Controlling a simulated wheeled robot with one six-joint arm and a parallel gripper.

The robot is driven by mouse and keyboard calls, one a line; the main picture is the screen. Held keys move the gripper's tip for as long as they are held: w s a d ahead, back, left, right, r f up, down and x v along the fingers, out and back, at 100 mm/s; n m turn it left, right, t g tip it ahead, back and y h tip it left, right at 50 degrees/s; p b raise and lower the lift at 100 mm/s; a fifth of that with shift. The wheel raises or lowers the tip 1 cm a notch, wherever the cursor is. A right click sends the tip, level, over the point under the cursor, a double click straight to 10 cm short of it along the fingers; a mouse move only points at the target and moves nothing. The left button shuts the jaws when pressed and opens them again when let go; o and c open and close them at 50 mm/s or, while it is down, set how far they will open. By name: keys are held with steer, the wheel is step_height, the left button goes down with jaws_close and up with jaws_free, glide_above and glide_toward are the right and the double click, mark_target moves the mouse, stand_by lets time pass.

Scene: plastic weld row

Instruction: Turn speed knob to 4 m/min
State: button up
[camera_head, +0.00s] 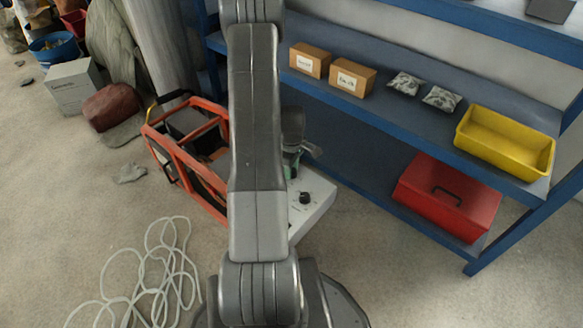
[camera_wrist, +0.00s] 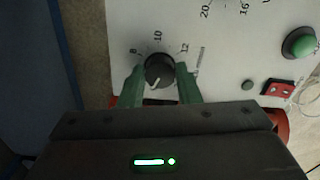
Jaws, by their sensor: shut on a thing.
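My gripper (camera_wrist: 161,88) has its two green fingers on either side of a round black knob (camera_wrist: 159,70) in the wrist view, shut on it. The knob sits on a white panel (camera_wrist: 228,30). The figures 8, 10 and 12 show around it; the near side of its scale is hidden. A white line on the knob points down and slightly left in the picture, toward me. Small print beside it is unreadable, so I cannot confirm it as the speed knob. In the head view my gripper (camera_head: 290,172) is partly hidden by my arm, over the white machine box (camera_head: 318,190).
Another black knob (camera_head: 305,197) shows on the box in the head view. The wrist view shows a green button (camera_wrist: 299,43) and red switch (camera_wrist: 278,88). An orange-framed carrier (camera_head: 212,193) stands left, a blue shelf (camera_head: 400,135) right. Pale hose (camera_head: 150,275) lies on the floor.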

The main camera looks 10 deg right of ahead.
steer(key=shift+n, duration=1.2)
steer(key=o, duration=1)
steer(key=shift+c, duration=0.2)
steer(key=shift+r, duration=0.1)
step_height(320, 180, up, 14)
steer(key=p, duration=0.4)
steer(key=shift+f, duration=0.2)
step_height(320, 180, down, 14)
steer(key=b, duration=0.4)
steer(key=shift+r, duration=0.1)
